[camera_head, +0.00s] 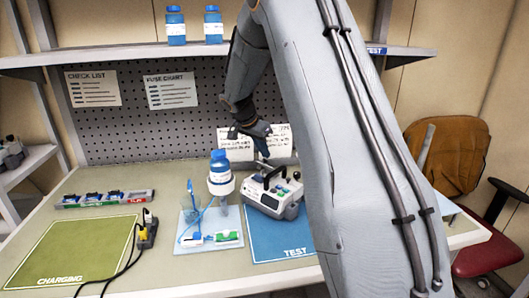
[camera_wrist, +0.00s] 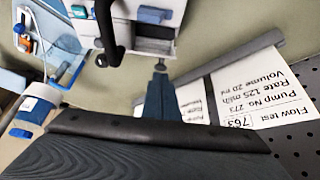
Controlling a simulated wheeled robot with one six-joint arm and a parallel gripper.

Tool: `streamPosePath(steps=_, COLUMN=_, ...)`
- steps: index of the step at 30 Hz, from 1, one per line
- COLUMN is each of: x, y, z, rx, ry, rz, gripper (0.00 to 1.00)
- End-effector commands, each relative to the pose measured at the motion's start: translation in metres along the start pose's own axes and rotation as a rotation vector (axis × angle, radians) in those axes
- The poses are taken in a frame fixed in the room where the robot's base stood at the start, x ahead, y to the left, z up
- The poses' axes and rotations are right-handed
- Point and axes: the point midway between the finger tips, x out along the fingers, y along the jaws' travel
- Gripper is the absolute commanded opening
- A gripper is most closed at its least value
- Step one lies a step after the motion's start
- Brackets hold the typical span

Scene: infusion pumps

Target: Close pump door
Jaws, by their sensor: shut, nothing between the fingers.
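The white and grey pump (camera_head: 273,196) stands on the blue TEST mat (camera_head: 268,240), with a dark carrying handle and small green and blue parts on top. In the wrist view the pump (camera_wrist: 145,45) is at the top, its dark handle reaching toward me. My gripper (camera_head: 262,152) is above and behind the pump, pointing down. Its fingers (camera_wrist: 160,72) are shut and empty, with the tips close to the pump's near edge in the wrist view. I cannot tell whether they touch it. The door's position cannot be made out clearly.

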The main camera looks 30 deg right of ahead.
Motion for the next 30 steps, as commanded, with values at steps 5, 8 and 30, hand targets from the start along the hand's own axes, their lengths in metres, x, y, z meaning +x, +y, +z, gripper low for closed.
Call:
streamPosePath(steps=5, x=0.003, y=-0.002, z=0.013, rx=-0.001, ry=0.0, rz=-0.001, gripper=0.0)
streamPosePath(steps=8, x=0.002, y=-0.002, z=0.018, rx=0.0, ry=0.0, rz=-0.002, gripper=0.0)
streamPosePath(steps=30, x=-0.001, y=0.0, z=0.031, rx=0.0, ry=0.0, rz=0.0, gripper=0.0)
